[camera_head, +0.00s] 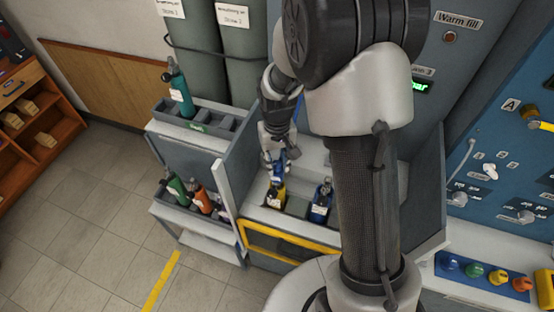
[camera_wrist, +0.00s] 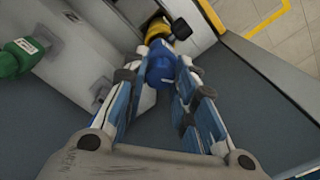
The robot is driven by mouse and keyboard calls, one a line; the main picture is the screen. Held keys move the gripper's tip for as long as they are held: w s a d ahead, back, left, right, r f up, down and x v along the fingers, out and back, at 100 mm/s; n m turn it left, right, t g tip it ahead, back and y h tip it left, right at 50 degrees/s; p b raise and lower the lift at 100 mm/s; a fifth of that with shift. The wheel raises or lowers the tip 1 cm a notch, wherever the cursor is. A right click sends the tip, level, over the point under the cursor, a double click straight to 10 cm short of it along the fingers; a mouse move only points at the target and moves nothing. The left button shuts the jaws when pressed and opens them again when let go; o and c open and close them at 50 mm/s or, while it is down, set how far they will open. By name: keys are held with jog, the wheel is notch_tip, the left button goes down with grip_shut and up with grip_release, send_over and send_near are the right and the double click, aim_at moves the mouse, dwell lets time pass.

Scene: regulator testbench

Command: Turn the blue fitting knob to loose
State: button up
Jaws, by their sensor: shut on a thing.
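The blue fitting knob (camera_wrist: 160,66) sits between my gripper's fingers in the wrist view, in line with the yellow cylinder (camera_wrist: 160,29) and its dark valve part. My gripper (camera_wrist: 161,76) is shut on the blue knob, with a finger on either side. In the head view my gripper (camera_head: 276,160) reaches down over the yellow cylinder (camera_head: 278,195), which stands upright in the bench bay. The knob is small and partly covered by the fingers there. Its turn position cannot be read.
A blue cylinder (camera_head: 320,204) stands to the right in the same bay. A teal cylinder (camera_head: 179,90) stands in a grey tray; green (camera_head: 177,190) and orange (camera_head: 203,200) ones lean on a lower shelf. Coloured caps (camera_head: 475,270) sit at the right. Open floor lies left.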

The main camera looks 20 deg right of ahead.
aim_at(277, 163)
jog(key=shift+n, duration=0.5)
dwell(1.1)
jog(key=o, duration=1.1)
jog(key=shift+r, duration=0.1)
notch_tip(277, 163, up, 12)
